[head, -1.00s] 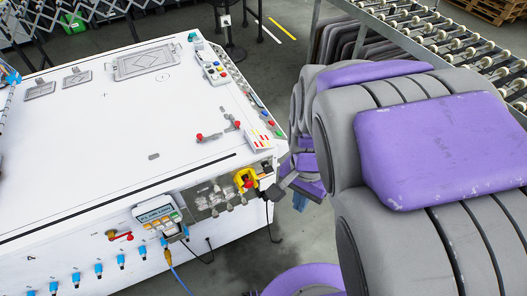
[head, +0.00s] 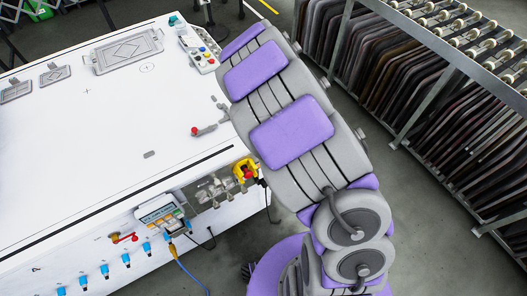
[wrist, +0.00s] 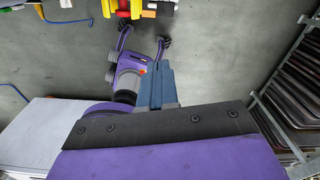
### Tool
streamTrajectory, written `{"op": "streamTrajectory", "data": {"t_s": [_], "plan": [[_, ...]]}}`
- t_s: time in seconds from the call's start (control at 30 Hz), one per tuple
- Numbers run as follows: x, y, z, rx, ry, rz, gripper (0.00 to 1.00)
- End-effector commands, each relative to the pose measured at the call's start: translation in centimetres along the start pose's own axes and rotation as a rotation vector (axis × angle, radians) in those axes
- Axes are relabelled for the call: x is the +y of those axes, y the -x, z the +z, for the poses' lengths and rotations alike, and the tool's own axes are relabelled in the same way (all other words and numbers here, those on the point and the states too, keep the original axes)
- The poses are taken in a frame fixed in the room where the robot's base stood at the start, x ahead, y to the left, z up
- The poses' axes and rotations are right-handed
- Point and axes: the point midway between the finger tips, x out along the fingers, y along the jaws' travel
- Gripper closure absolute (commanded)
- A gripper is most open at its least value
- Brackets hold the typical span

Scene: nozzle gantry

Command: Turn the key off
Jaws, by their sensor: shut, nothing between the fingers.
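I cannot make out a key for certain. A yellow housing with a red part (head: 245,172) is on the near right corner of the white table (head: 100,120). A yellow and red fitting, partly cut off, shows at the top of the wrist view (wrist: 137,8). My gripper (wrist: 156,86) has blue fingers that are shut and empty, with grey floor behind them. It stands apart from that fitting. In the head view my arm hides the gripper.
A control box with buttons (head: 158,213) hangs on the table's front, near a red-handled valve (head: 124,238), blue fittings and cables. A rack of dark panels (head: 430,110) stands to the right. Grey floor lies between table and rack.

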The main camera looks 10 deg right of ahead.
Motion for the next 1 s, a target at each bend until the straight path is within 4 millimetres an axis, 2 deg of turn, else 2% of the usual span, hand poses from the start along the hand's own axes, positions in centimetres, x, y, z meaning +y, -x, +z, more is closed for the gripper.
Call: {"op": "streamTrajectory", "data": {"t_s": [0.13, 0.3, 0.77, 1.0], "plan": [[-0.3, -2.2, 1.3, -0.006, -0.153, 0.006, 1.0], [-0.3, -3.3, 2.2, -0.014, -0.24, 0.007, 1.0], [-0.3, -3.6, 2.4, -0.014, -0.255, 0.007, 1.0], [-0.2, -5.5, 2.4, -0.012, -0.254, 0.008, 1.0]]}}
